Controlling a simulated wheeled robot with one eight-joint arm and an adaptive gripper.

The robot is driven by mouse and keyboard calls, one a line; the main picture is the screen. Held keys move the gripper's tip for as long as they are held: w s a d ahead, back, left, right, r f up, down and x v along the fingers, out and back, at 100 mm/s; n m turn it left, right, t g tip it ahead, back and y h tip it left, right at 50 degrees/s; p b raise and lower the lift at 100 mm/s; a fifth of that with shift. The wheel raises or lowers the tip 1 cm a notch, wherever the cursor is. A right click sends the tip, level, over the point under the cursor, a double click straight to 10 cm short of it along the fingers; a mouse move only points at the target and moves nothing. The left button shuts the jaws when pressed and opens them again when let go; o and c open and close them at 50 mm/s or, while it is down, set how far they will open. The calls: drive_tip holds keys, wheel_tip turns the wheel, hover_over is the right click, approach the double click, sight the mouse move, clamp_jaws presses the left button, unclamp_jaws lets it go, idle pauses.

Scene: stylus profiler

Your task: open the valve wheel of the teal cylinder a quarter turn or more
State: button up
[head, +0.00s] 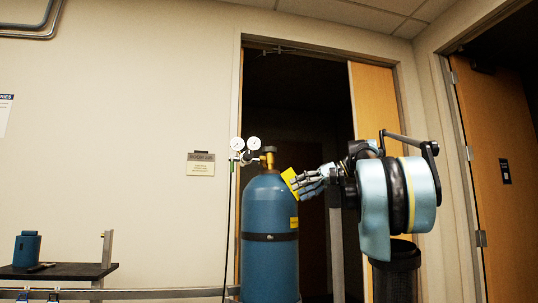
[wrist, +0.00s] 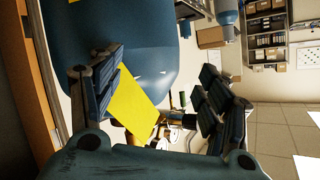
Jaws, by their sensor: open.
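The teal cylinder (head: 268,235) stands upright in front of the doorway, with a dark band around its body. Its brass valve (head: 269,160) sits on top with a small wheel or knob (head: 269,149). My gripper (head: 302,181) is to the right of the cylinder's shoulder, lower than the valve. In the wrist view my gripper (wrist: 157,82) has its fingers spread apart, with a yellow tag (wrist: 132,106) showing between them. The tag also shows by the fingertips in the head view (head: 291,182); contact cannot be told. The valve wheel is not clear there.
Two round gauges (head: 237,144) with a hose stand left of the valve. A dark bench (head: 65,271) with a small blue object (head: 27,248) is at the lower left. Door frames are behind and to the right. Shelves (wrist: 268,40) with boxes show in the wrist view.

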drive_tip(key=w+d+r+n+t+y, duration=0.15)
drive_tip(key=w+r, duration=0.25)
drive_tip(key=r, duration=0.5)
drive_tip(key=w+d+r+n+y, duration=0.3)
drive_tip(key=r, duration=0.6)
approach(269, 148)
drive_tip(key=w+a, duration=0.2)
drive_tip(key=a, duration=0.1)
drive_tip(key=w+a, duration=0.2)
drive_tip(key=a, duration=0.1)
drive_tip(key=w+a+r, duration=0.1)
drive_tip(key=w+a, duration=0.1)
drive_tip(key=a, duration=0.1)
drive_tip(key=shift+a, duration=0.4)
drive_tip(key=c, duration=1.1)
drive_tip(key=o, duration=1.1)
